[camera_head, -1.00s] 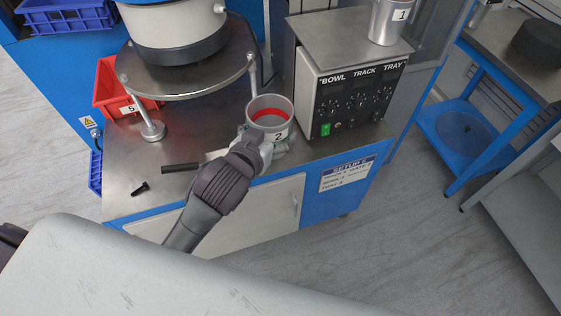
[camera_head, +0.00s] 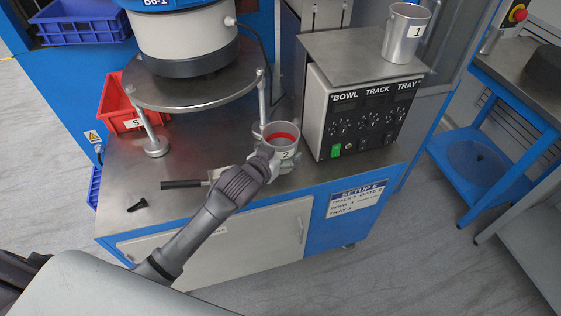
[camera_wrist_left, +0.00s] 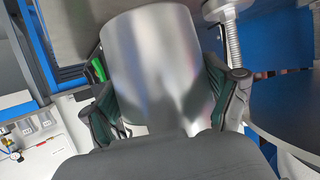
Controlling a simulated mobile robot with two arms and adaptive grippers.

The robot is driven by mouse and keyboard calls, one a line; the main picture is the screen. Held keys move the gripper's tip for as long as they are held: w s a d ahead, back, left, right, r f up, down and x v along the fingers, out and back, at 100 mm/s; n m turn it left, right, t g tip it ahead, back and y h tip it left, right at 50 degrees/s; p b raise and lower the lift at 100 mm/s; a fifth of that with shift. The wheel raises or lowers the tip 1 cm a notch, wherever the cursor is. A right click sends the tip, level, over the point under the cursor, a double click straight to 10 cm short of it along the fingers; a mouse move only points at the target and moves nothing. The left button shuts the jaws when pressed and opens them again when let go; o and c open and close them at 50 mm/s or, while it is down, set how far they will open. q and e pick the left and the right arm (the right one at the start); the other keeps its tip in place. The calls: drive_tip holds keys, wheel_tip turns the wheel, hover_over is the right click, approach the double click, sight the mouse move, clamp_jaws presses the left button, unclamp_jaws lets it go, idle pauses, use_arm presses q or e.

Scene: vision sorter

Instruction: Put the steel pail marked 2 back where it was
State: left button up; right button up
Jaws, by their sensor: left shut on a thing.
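The steel pail marked 2 (camera_head: 283,153) has a red band inside its mouth and is upright at the bench's front, left of the control box. My left gripper (camera_head: 270,166) is shut on the pail from the front. In the left wrist view the pail's shiny wall (camera_wrist_left: 160,70) fills the middle, with the finger pads (camera_wrist_left: 158,110) on both sides of it. The pail's base is mostly hidden by the gripper, so I cannot tell whether it touches the bench (camera_head: 225,135). My right gripper is not in view.
A control box (camera_head: 365,115) stands close right of the pail, with a steel pail marked 1 (camera_head: 404,38) on top. A round plate on legs (camera_head: 195,92) is behind left. A black-handled tool (camera_head: 180,184), a black bolt (camera_head: 138,205) and a red bin (camera_head: 116,102) are left.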

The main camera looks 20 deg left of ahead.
use_arm(q)
drive_tip(key=shift+f, duration=2)
drive_tip(key=shift+f, duration=0.1)
drive_tip(key=o, duration=1.6)
drive_tip(key=v, duration=1.2)
